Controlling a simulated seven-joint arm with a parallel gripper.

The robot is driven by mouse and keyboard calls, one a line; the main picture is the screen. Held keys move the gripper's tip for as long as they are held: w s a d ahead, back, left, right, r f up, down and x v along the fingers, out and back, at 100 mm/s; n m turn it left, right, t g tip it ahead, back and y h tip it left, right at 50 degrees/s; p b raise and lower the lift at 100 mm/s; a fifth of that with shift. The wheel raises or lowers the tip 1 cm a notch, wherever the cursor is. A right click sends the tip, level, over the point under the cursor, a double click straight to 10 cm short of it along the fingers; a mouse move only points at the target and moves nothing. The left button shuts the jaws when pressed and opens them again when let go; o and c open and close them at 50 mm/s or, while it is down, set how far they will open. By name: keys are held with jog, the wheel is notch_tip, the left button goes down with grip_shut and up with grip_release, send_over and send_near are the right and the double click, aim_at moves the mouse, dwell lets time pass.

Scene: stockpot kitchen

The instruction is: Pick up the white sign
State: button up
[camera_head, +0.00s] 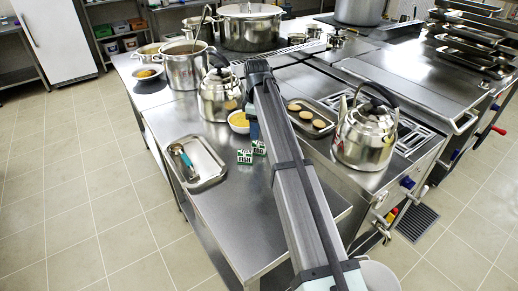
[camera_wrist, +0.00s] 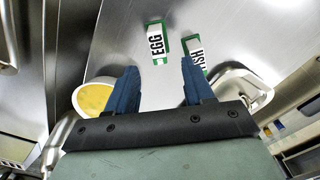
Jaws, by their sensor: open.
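Two small white signs with green edges stand close together on the steel counter. In the head view one reads FISH (camera_head: 244,157), and the other (camera_head: 259,148) is just behind it to the right, partly hidden by my arm. In the wrist view the EGG sign (camera_wrist: 156,43) is ahead of the gap between my fingers, and the FISH sign (camera_wrist: 197,55) is to its right, partly covered by the right finger. My gripper (camera_wrist: 160,84) is open, with blue fingers and nothing between them. In the head view my arm hides most of it.
A bowl of yellow food (camera_head: 238,122) is near the signs; it shows left of my fingers in the wrist view (camera_wrist: 94,98). A steel tray (camera_head: 208,172) with a utensil lies to the left. Kettles (camera_head: 218,97) (camera_head: 365,135) and pots stand around.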

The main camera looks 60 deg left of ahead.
aim_at(259, 143)
jog(key=shift+w+d+f, duration=0.1)
jog(key=shift+w+f, duration=0.05)
jog(key=shift+f, duration=1.95)
jog(key=shift+w+d+f, duration=0.1)
jog(key=shift+w+f, duration=0.05)
jog(key=shift+f, duration=1.95)
jog(key=shift+c, duration=0.4)
grip_shut()
